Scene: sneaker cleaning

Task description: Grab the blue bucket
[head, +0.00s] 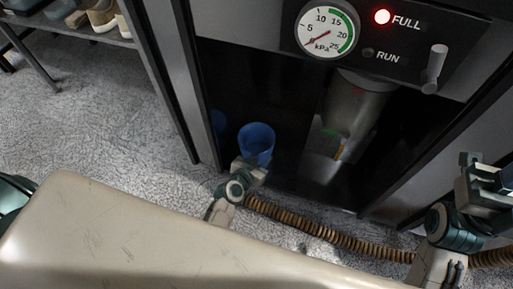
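The blue bucket (257,139) stands upright, open side up, in the dark recess at the bottom of a grey machine, left of centre in the head view. My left gripper (254,164) is right at the near side of the bucket, low on its wall. The fingers overlap the bucket's lower part, and I cannot tell whether they grip it.
A canister (355,104) hangs in the recess right of the bucket, above a pale sloped plate (321,151). A pressure gauge (327,30) and a lit red FULL lamp (382,17) are above. A brown ribbed hose (318,226) crosses the floor. A shoe rack (75,30) stands upper left.

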